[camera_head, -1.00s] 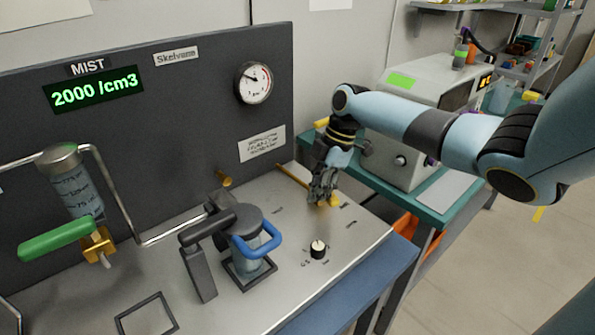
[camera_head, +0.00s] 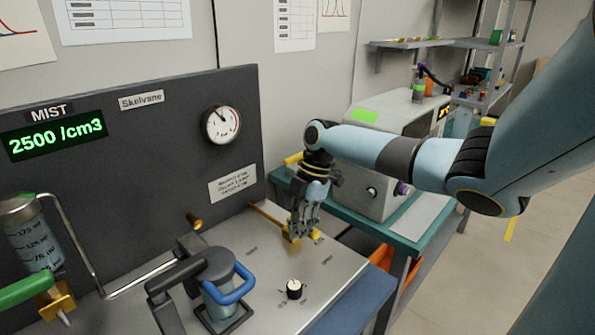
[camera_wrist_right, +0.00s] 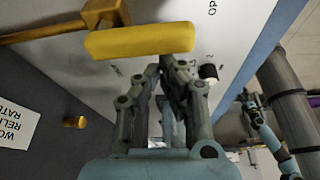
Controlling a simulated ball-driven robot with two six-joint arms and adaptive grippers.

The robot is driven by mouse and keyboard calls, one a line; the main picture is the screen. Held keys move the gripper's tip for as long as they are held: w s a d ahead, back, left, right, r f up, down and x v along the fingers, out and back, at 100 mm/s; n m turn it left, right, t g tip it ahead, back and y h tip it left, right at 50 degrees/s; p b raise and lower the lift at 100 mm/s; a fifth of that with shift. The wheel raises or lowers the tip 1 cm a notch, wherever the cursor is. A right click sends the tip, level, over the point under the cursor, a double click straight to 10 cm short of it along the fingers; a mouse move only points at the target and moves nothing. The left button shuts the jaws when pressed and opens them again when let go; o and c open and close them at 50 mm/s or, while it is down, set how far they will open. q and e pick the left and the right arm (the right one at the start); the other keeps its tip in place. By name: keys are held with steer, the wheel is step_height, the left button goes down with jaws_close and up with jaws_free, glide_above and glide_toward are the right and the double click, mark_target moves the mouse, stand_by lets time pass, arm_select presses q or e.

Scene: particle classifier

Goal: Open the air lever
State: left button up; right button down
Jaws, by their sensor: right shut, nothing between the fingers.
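The yellow lever (camera_head: 291,242) sits on the right part of the console's metal top, at the end of a brass pipe (camera_head: 267,214). In the right wrist view its long yellow handle (camera_wrist_right: 140,40) crosses above the fingertips. My right gripper (camera_head: 304,234) points down right at the lever and hides part of it in the head view. In the wrist view the right gripper (camera_wrist_right: 170,64) has its fingers together and empty, at the edge of the handle. I cannot tell whether they touch it. My left gripper is not in view.
A black knob (camera_head: 294,289) and a blue-handled vessel (camera_head: 220,285) stand on the console. A green handle (camera_head: 25,288) is at the far left. A teal table (camera_head: 405,240) with a white machine stands to the right.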

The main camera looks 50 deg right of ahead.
steer(key=a, duration=0.1)
steer(key=a+p, duration=0.1)
steer(key=a+r, duration=0.1)
steer(key=shift+w+a+p, duration=0.3)
steer(key=b+v, duration=0.1)
steer(key=v, duration=0.8)
steer(key=shift+f, duration=0.1)
